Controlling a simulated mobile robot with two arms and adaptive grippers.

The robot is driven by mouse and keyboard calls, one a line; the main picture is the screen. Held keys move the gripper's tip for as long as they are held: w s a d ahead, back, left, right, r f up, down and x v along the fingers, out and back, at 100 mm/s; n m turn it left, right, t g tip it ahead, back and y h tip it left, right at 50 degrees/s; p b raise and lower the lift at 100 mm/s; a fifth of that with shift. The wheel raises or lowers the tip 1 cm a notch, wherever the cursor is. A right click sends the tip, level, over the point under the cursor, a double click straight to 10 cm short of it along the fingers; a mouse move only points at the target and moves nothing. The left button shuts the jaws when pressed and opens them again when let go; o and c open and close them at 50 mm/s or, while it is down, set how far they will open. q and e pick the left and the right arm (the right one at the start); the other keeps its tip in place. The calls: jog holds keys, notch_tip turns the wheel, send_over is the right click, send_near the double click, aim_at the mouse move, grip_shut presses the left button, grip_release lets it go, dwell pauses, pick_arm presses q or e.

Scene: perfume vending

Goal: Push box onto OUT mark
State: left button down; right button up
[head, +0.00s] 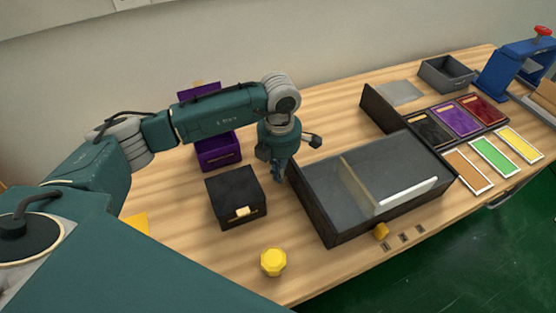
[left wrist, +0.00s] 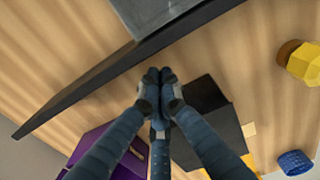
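A black box (head: 237,197) with a gold label on its front stands on the wooden table, left of the large dark tray. A purple box (head: 219,152) stands behind it, partly hidden by my left arm. My left gripper (head: 279,177) points down between the black box and the tray's left wall. In the left wrist view its fingertips (left wrist: 160,78) are together with nothing between them. The black box (left wrist: 205,120) is beside the fingers there, and the purple box (left wrist: 112,158) is at lower left. I cannot make out an OUT mark. My right gripper is out of view.
The large dark tray (head: 318,212) has a pale divider and a white bar. A yellow knob (head: 273,262) stands near the front edge. Black, purple and red panels (head: 461,118) lie at right, with a grey bin (head: 446,75) and blue press (head: 512,70) behind.

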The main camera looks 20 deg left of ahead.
pick_arm(q)
notch_tip(320, 180, down, 4)
jog(key=shift+r+p, duration=0.1)
jog(key=shift+p, duration=0.3)
jog(key=shift+s+a+r+p, duration=0.15)
jog(key=shift+s+a+p, duration=0.85)
jog(key=shift+s+a, duration=0.4)
jog(key=shift+s, duration=0.05)
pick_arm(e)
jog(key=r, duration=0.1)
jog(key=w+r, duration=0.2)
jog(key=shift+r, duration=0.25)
pick_arm(q)
jog(key=shift+w, duration=0.1)
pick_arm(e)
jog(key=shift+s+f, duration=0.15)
